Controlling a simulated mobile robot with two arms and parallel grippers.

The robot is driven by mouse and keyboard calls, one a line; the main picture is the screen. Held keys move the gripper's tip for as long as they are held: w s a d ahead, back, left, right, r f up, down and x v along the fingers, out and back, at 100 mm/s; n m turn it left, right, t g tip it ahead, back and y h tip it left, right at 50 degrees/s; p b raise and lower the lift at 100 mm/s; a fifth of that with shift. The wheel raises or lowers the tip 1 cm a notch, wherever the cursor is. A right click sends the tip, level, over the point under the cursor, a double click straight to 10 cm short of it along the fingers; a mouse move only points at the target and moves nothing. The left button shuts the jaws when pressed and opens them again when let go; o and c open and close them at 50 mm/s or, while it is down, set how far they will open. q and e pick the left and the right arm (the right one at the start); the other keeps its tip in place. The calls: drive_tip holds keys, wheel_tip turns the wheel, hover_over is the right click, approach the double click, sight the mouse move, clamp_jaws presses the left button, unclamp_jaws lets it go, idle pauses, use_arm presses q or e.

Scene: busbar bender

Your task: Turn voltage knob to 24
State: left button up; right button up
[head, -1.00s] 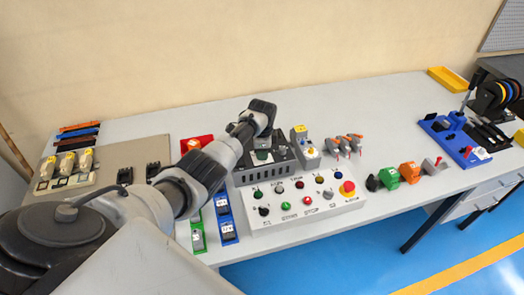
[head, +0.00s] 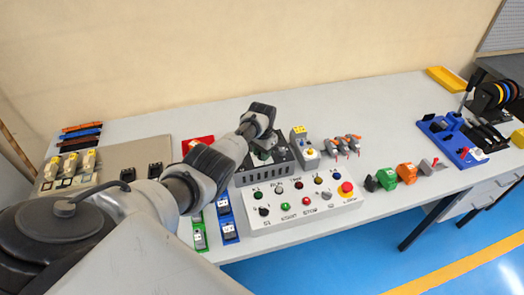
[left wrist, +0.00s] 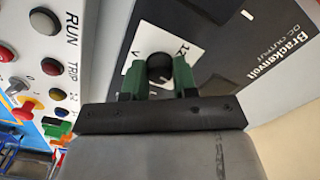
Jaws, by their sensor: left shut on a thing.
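The voltage knob (left wrist: 159,66) is round and black in the left wrist view. It sits on a white dial plate (left wrist: 181,42) where "12" and "V" can be read. The plate is on the dark front of a power supply (left wrist: 235,60) marked "Brackenvolt DC OUTPUT". My left gripper (left wrist: 160,76) has its green fingers shut on the knob, one on each side. The knob's pointer and a 24 mark cannot be made out. In the head view my left gripper (head: 264,148) covers the knob and part of the dark power supply (head: 246,177).
A white control panel (head: 292,226) with several buttons stands in front of the supply. A grey box with a yellow top (head: 306,150) and orange-grey clamps (head: 345,147) are to the right. Blue (head: 227,215) and green (head: 199,232) holders lie at the left. Table behind is clear.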

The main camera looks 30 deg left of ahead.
use_arm(q)
drive_tip(key=shift+n, duration=1.2)
drive_tip(key=o, duration=0.9)
drive_tip(key=shift+r+p, duration=0.45)
drive_tip(key=shift+r, duration=0.2)
wheel_tip(320, 180, up, 10)
drive_tip(key=shift+f, duration=0.2)
